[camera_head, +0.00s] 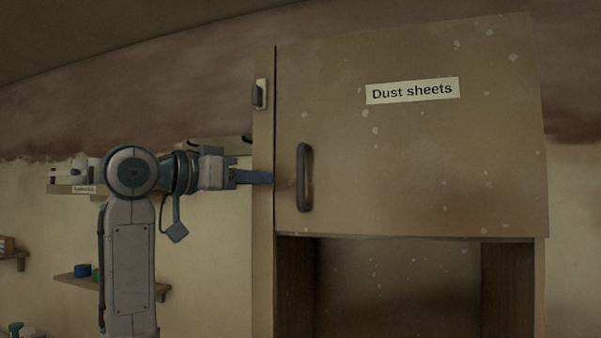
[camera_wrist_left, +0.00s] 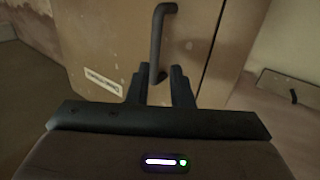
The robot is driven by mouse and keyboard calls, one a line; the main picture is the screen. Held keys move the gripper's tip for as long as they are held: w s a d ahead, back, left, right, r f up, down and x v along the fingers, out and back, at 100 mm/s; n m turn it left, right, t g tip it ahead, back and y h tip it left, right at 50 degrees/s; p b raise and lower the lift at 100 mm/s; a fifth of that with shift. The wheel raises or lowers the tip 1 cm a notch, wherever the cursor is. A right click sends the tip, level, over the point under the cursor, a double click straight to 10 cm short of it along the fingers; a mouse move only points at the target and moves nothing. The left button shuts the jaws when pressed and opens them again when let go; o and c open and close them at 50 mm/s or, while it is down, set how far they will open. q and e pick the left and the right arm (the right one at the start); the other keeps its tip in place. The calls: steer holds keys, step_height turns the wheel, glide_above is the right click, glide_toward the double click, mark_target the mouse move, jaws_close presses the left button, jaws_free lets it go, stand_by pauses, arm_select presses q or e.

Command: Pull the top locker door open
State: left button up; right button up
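The top locker door (camera_head: 420,150) is tan, speckled with plaster, and carries a "Dust sheets" label (camera_head: 412,91). It looks closed against the locker frame. Its dark upright bar handle (camera_head: 305,178) is near the door's left edge, and it also shows in the left wrist view (camera_wrist_left: 158,40). My left gripper (camera_head: 262,177) is level with the handle and just left of it in the head view. In the left wrist view its two fingers (camera_wrist_left: 158,88) are apart, with the handle's near end lined up between them; no grip shows. My right gripper is out of view.
An open compartment (camera_head: 400,285) lies below the door. A small dark fitting (camera_head: 259,95) is on the locker's left side. Wall shelves with small items, including a lower shelf (camera_head: 78,280), are at the left, behind my left arm.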

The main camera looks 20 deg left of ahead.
mark_target(298, 169)
arm_select(q)
steer(key=w+d+p, duration=0.2)
steer(key=w+d+r+p, duration=0.1)
steer(key=w+d+p, duration=0.1)
steer(key=w, duration=0.1)
steer(key=w+d+r+p, duration=0.1)
steer(key=w+d+p, duration=0.1)
steer(key=shift+w+r, duration=0.1)
steer(key=shift+w, duration=0.05)
steer(key=shift+w+d, duration=0.1)
steer(key=shift+w, duration=0.15)
jaws_close()
